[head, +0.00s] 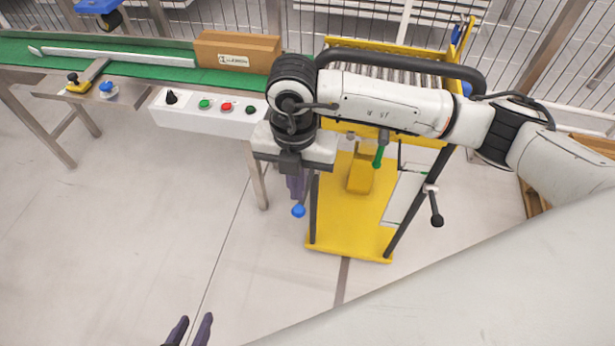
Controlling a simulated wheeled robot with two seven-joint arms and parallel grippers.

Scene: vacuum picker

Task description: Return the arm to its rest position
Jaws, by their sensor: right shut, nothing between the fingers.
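My right arm (390,105) comes in from the right, bent and raised in front of the conveyor and over the yellow cart. Its wrist points down. The right gripper (295,188), with purple fingers, hangs below the wrist; it is shut and holds nothing. A lever with a blue knob (298,211) shows just below and beside these fingers; I cannot tell whether they touch. My left gripper (190,331) shows only as two purple fingertips at the bottom edge. They are apart with nothing between them. The left arm itself is out of view.
A yellow cart (345,235) with rollers stands under the right arm. A brown box (237,52) sits on the green conveyor (130,72). A button panel (210,108) fronts the conveyor. A wire fence closes the back. Floor is clear at lower left.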

